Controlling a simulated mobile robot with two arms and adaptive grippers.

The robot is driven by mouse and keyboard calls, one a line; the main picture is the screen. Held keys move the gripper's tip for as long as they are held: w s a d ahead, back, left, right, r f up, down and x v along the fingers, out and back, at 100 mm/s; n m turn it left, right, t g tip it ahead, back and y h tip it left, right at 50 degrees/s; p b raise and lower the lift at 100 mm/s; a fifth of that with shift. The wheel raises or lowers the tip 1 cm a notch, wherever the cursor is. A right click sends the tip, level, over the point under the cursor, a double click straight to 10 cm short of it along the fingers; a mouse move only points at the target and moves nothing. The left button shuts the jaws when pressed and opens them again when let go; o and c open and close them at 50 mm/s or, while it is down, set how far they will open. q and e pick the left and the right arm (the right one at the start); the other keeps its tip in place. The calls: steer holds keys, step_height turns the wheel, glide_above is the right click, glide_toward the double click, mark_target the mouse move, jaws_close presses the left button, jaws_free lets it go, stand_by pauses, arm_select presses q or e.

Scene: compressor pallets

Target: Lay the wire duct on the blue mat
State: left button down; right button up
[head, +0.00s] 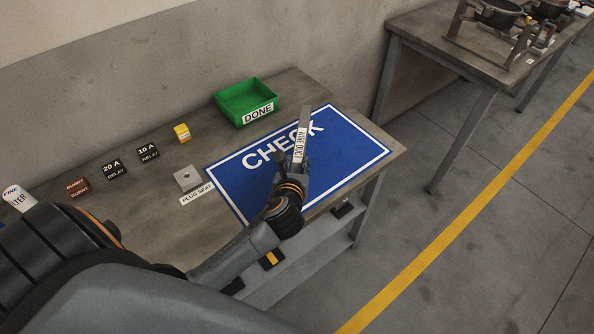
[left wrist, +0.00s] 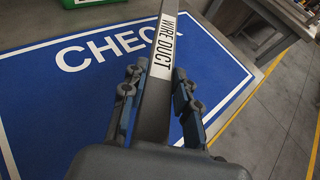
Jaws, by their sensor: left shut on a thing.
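The wire duct (head: 304,126) is a long thin grey bar with a white label reading "WIRE DUCT". My left gripper (head: 293,172) is shut on it over the right part of the blue mat (head: 233,182), which is lettered "CHECK". In the left wrist view the wire duct (left wrist: 158,90) runs up between the two fingers (left wrist: 157,108) and out past the top edge. The blue mat (left wrist: 60,105) lies below it there. I cannot tell whether the duct touches the mat. My right gripper is not in view.
A green bin (head: 246,101) marked "DONE" stands behind the mat. A yellow block (head: 182,132), two relays (head: 148,152) and a plug seat (head: 187,179) are to the left on the grey table (head: 125,215). Another table (head: 440,50) with pots stands at the upper right.

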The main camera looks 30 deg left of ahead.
arm_select(q)
steer(key=shift+w+a+f, duration=0.2)
steer(key=shift+w+f, duration=0.25)
steer(key=shift+f, duration=0.1)
steer(key=shift+w+f, duration=0.2)
steer(key=f, duration=0.3)
steer(key=shift+w+a, duration=0.2)
steer(key=shift+w, duration=0.05)
steer(key=shift+f, duration=0.4)
steer(key=c, duration=1)
jaws_free()
steer(key=shift+f, duration=0.15)
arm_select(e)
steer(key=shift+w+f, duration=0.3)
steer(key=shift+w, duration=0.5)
